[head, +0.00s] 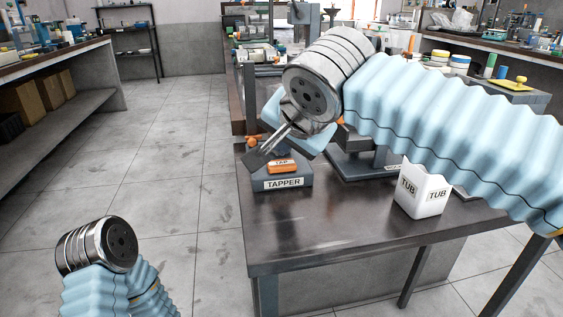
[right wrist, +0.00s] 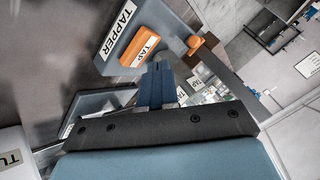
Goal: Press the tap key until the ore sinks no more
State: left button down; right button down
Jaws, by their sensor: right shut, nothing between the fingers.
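The tapper (head: 293,183) is a grey-blue block with a white label, on the near left part of the dark table. Its orange tap key (head: 282,167) lies on top. My right gripper (head: 258,158) is shut and empty, its dark fingertips just left of the key and above it in the head view. In the right wrist view the shut fingers (right wrist: 157,84) show beside the orange key (right wrist: 139,48), with a little space seen between them. I cannot tell whether they touch the tapper. My left forearm shows at lower left, but its gripper does not.
A white tub (head: 420,192) stands on the dark table (head: 320,240) at right, under my right arm. An orange knob (right wrist: 203,42) is near the tapper. The table's front is clear.

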aim_at(284, 165)
jog(key=shift+f, duration=0.15)
jog(key=shift+f+b, duration=0.3)
jog(key=shift+b, duration=0.15)
jog(key=shift+f+b, duration=0.6)
jog(key=shift+f, duration=0.05)
dwell(0.8)
jog(key=shift+r, duration=0.1)
jog(key=shift+r+p, duration=0.85)
jog(key=shift+r, duration=0.15)
notch_tip(284, 165, up, 5)
jog(key=p, duration=0.4)
dwell(0.5)
